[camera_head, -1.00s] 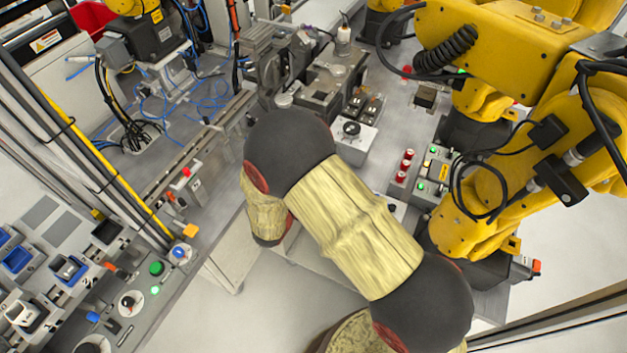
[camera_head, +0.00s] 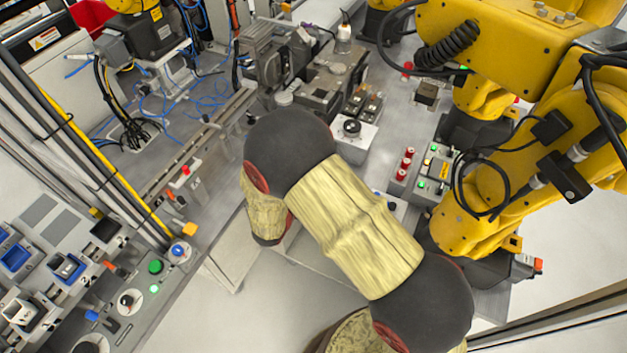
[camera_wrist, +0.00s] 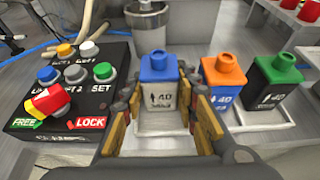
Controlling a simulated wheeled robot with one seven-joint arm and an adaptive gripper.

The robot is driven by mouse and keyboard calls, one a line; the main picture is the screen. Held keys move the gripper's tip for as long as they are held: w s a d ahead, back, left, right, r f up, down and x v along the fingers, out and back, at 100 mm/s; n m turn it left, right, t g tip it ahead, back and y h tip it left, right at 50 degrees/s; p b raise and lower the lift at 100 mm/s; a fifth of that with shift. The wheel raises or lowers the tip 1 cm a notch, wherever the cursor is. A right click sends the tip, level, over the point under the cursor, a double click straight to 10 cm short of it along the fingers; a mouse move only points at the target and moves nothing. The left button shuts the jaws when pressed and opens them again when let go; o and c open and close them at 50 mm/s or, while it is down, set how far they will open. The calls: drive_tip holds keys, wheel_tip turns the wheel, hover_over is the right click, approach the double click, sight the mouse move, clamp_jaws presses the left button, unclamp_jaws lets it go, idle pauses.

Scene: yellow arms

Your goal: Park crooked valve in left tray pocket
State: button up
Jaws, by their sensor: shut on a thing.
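The valve looks nearly upright. Below it is a pale tray pocket (camera_wrist: 155,127), the left one in view; I cannot tell whether the valve's base rests on its floor. In the head view my arm hides the gripper and valves.
A black control box (camera_wrist: 70,125) with several coloured buttons and a red-yellow knob stands close left of my gripper. A metal cylinder (camera_wrist: 150,22) is behind the blue-topped valve. In the head view, a yellow robot arm (camera_head: 480,200) stands to the right.

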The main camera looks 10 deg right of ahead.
drive_tip(key=shift+f, duration=0.25)
drive_tip(key=o, duration=1.3)
drive_tip(key=shift+d, duration=0.1)
drive_tip(key=shift+c, duration=0.2)
drive_tip(key=v, duration=1.2)
drive_tip(key=shift+r, duration=0.1)
